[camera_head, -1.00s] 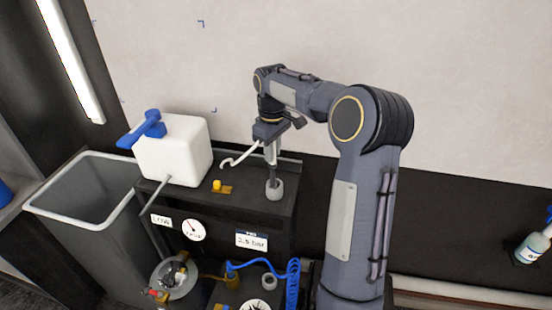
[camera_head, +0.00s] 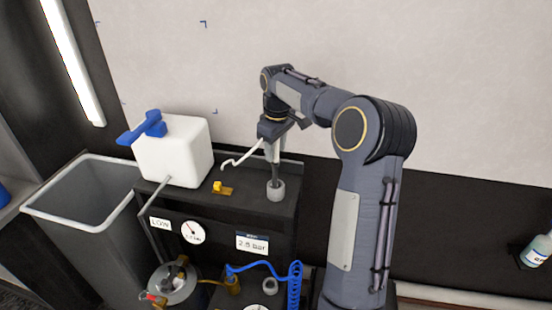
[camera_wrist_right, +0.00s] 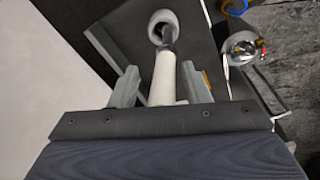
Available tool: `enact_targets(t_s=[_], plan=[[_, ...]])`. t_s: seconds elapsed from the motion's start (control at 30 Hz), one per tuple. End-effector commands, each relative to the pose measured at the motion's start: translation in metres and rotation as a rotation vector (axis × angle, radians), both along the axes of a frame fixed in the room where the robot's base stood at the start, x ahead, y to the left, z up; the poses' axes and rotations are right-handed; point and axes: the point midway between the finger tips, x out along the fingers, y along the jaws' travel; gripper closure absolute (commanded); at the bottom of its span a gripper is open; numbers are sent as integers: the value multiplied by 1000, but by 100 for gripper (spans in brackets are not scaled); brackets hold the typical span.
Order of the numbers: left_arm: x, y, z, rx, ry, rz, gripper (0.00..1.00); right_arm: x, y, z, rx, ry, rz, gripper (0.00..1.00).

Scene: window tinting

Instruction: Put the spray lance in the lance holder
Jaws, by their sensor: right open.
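The spray lance (camera_head: 240,154) has a pale hooked tube and a dark lower stem, and stands about upright. Its stem sits in the grey round lance holder (camera_head: 276,190) on top of the black cabinet. In the right wrist view the lance's white body (camera_wrist_right: 163,80) lies between the fingers of my right gripper (camera_wrist_right: 162,87), with a gap on each side. The dark stem reaches into the holder ring (camera_wrist_right: 163,27). My right gripper (camera_head: 272,147) is open around the lance, above the holder. The stem's lower end is hidden inside the holder. My left gripper is not in view.
A white tank (camera_head: 177,152) with a blue handle stands left on the cabinet (camera_head: 280,222). A small yellow valve (camera_head: 219,187) sits between tank and holder. A grey bin (camera_head: 98,204) is farther left. A coiled blue hose (camera_head: 295,285) hangs in front. A pale wall rises behind.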

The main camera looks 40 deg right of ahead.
Motion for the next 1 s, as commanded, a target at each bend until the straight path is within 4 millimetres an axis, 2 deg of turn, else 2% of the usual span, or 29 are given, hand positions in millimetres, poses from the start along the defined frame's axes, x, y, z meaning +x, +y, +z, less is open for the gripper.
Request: enact_targets(t_s=[0.03, 0.1, 0.27, 0.5, 0.63, 0.8, 1.0], plan=[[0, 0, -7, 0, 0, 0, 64, -14, 3, -46, 23, 100, 5, 57], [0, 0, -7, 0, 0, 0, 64, -13, 3, -42, 23, 100, 5, 57], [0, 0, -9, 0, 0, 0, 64, -13, 4, -18, 23, 98, 5, 57], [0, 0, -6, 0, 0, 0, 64, -12, 6, 39, 23, 93, 8, 57], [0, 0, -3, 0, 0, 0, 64, -11, 7, 64, 23, 89, 9, 57], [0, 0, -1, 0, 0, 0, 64, -11, 7, 81, 23, 89, 9, 57], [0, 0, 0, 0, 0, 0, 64, -12, 7, 84, 24, 87, 11, 57]])
